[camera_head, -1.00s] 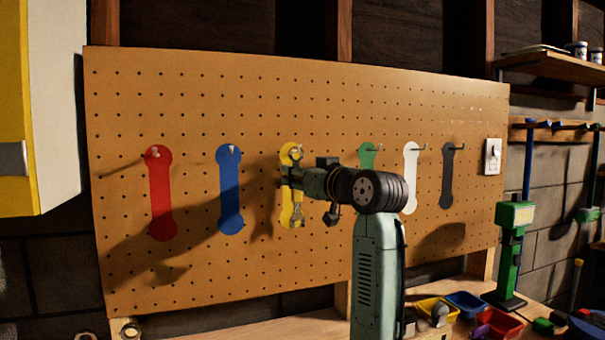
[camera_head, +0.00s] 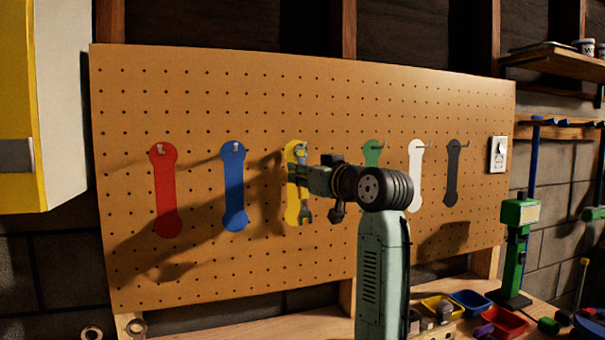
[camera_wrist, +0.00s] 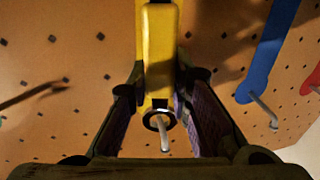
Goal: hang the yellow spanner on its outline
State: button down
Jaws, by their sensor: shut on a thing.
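The yellow spanner (camera_head: 306,214) hangs upright in front of the yellow outline (camera_head: 291,205) on the pegboard, ring end up and open jaw down. My gripper (camera_head: 302,176) is shut on its shaft, and my wrist hides part of it. In the wrist view, the spanner's yellow shaft (camera_wrist: 160,50) runs between my two fingers (camera_wrist: 162,108). Its dark-edged ring (camera_wrist: 150,119) is at the metal peg (camera_wrist: 165,143). The peg appears to pass through the ring, with its tip showing in front.
Red (camera_head: 166,195), blue (camera_head: 234,190), green (camera_head: 372,153), white (camera_head: 415,175) and dark grey (camera_head: 452,175) outlines with pegs flank the yellow one. A yellow cabinet (camera_head: 18,110) is at left. Small bins (camera_head: 470,302) and a green tool (camera_head: 517,215) stand at right.

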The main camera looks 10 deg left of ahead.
jog(key=c, duration=1.4)
grip_release()
